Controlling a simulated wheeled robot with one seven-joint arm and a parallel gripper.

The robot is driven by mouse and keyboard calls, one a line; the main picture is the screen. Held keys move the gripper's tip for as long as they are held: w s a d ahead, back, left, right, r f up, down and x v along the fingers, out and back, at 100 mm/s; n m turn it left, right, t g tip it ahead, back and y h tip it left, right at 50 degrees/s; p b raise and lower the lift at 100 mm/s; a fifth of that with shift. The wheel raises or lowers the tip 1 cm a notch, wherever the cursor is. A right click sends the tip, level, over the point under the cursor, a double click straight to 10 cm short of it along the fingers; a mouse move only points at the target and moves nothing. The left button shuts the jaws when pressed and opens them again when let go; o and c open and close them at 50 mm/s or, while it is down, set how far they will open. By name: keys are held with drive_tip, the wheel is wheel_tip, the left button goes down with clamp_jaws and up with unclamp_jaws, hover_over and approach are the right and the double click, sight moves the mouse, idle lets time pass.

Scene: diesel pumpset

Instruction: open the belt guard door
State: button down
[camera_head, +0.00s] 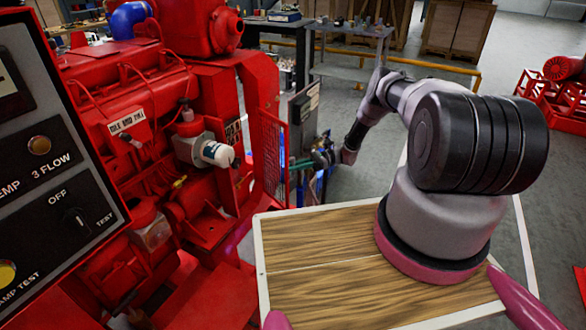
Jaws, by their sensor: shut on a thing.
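The belt guard (271,152) shows as a red mesh panel seen at a steep angle, at the right end of the red engine. A narrow grey-black panel (303,118) stands upright just right of the mesh; I cannot tell whether it is part of the door. My gripper (318,160) is small and far out, at the end of my arm, close to the right side of the mesh and the lower part of that panel. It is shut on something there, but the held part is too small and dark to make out.
The red diesel engine (150,110) fills the left, with a control panel (55,150) in the near left corner. Behind stand a grey table (345,70), a yellow rail (430,65) and crates (457,28). Grey floor (385,165) is open right of the guard.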

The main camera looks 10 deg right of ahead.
drive_tip(key=shift+w+a+r, duration=0.1)
drive_tip(key=c, duration=1.2)
unclamp_jaws()
drive_tip(key=shift+v, duration=5.4)
